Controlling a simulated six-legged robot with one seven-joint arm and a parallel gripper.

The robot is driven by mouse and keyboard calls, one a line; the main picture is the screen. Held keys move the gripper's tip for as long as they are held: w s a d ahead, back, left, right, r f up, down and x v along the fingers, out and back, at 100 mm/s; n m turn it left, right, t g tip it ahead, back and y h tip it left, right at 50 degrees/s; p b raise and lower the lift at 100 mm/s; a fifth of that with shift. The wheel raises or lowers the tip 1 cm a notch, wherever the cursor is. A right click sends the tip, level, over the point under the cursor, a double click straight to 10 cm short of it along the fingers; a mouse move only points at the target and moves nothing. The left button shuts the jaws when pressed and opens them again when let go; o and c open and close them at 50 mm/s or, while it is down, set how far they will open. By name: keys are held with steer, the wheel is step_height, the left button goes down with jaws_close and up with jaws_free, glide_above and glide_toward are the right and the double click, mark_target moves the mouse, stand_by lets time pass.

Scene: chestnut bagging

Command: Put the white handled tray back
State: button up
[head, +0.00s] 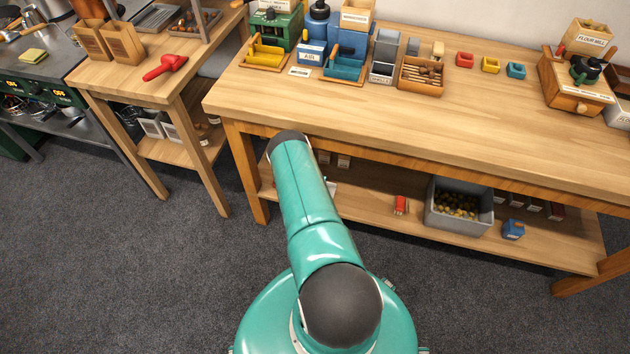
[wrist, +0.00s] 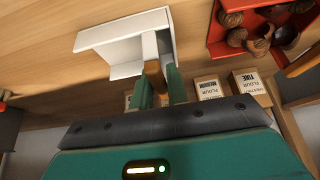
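The white handled tray (wrist: 125,42) is in the upper middle of the wrist view, a shallow white tray with raised walls and a tan wooden handle (wrist: 151,48). My gripper (wrist: 160,78) has its green fingers on both sides of the handle and looks shut on it. The tray is over a wooden surface; I cannot tell whether it touches it. In the head view my arm hides the gripper. A small white patch (head: 331,188) beside my arm, at the lower shelf, may be part of the tray.
In the wrist view a red tray (wrist: 222,48) with round brown pieces lies at the right, and flour packets (wrist: 209,88) stand near the fingers. On the lower shelf (head: 375,222) are a red item (head: 401,205), a grey bin (head: 435,215) and a blue item (head: 513,230). The bench top's front is clear.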

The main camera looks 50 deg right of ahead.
steer(key=o, duration=0.3)
steer(key=shift+r, duration=0.15)
steer(key=shift+r, duration=0.25)
steer(key=v, duration=1.1)
steer(key=shift+a+r, duration=0.2)
steer(key=shift+r, duration=0.05)
steer(key=shift+s, duration=0.1)
